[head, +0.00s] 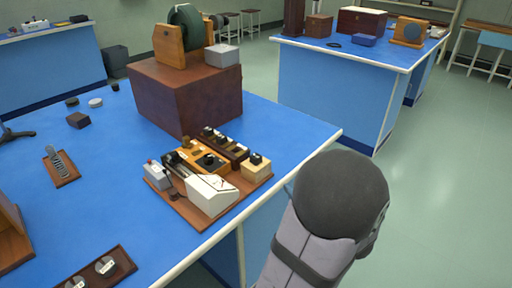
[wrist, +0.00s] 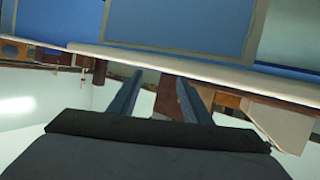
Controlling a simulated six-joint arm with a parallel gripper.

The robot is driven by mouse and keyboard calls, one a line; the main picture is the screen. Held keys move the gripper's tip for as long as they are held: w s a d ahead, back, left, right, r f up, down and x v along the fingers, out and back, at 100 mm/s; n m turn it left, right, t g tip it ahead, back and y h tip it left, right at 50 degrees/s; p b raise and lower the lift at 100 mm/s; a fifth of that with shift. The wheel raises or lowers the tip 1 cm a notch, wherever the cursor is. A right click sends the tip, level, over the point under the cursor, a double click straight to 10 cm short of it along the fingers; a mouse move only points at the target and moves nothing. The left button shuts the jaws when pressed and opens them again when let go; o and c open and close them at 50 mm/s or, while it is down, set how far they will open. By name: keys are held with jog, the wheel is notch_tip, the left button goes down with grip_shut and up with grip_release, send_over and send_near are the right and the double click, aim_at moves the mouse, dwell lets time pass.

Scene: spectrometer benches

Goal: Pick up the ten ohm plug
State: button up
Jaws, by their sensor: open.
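Small black-topped plugs (head: 224,143) stand in a dark wooden strip on the brown instrument board (head: 240,198) in the head view. Their markings are too small to read, so I cannot tell which one is the ten ohm plug. One more black knob or plug sits on a light wooden block (head: 256,171) at the strip's right end. My gripper (wrist: 160,78) is open in the wrist view, with nothing seen between its two fingers. In the head view my arm's rounded joint hides the gripper, to the right of the bench edge.
The blue bench (head: 110,175) has a pale edge. A big reddish-brown box (head: 185,95) stands behind the board. A dark rack (head: 95,270) with round labelled pieces lies at the lower left. A ridged piece on a small wooden base (head: 60,168) is at left. Bench edges cross the wrist view.

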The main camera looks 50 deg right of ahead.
aim_at(259, 159)
jog(key=w+a+r+n+t+y, duration=0.1)
jog(key=w+r, duration=0.1)
jog(key=w+a+r+n+t+y+p, duration=0.1)
jog(key=w+a+r+t, duration=0.1)
jog(key=w+a+r+t+y+p, duration=0.1)
jog(key=w+a+r+y, duration=0.1)
jog(key=shift+w+n+t, duration=0.3)
jog(key=shift+w+n, duration=0.05)
jog(key=shift+n, duration=0.05)
jog(key=shift+p+x, duration=0.4)
jog(key=shift+x, duration=3.25)
jog(key=shift+c, duration=0.2)
grip_shut()
